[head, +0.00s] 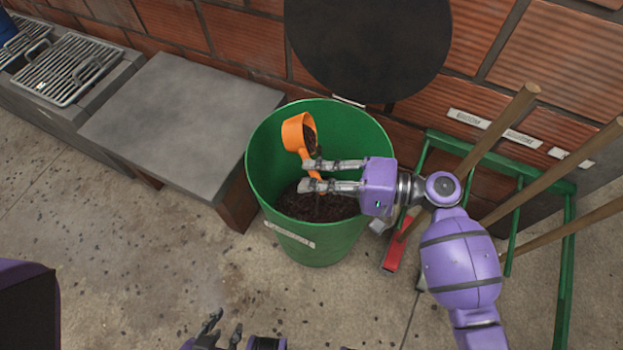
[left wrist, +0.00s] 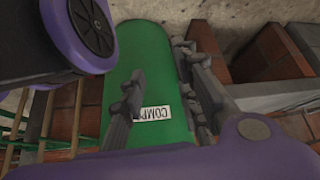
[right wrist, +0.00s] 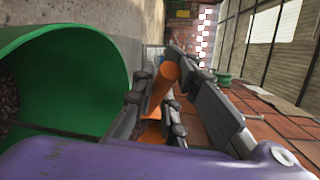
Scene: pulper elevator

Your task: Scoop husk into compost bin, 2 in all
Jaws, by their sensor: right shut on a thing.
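The green compost bin (head: 318,250) stands on the floor with dark husk (head: 312,207) inside; its label shows in the left wrist view (left wrist: 153,113). My right gripper (head: 312,175) is shut on the handle of the orange scoop (head: 292,134) and holds it over the bin opening. The scoop is tilted, and dark husk (head: 309,138) shows in its cup. In the right wrist view the orange handle (right wrist: 163,88) sits between the fingers. My left gripper (head: 235,338) is low at the bottom edge, empty, with its fingers apart in the left wrist view (left wrist: 165,100).
A grey slab bench (head: 180,115) stands left of the bin, with a metal grate (head: 65,68) beyond it. A green rack (head: 510,200) with wooden-handled tools is at the right. A dark round panel (head: 367,45) is on the brick wall. Husk bits litter the open floor.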

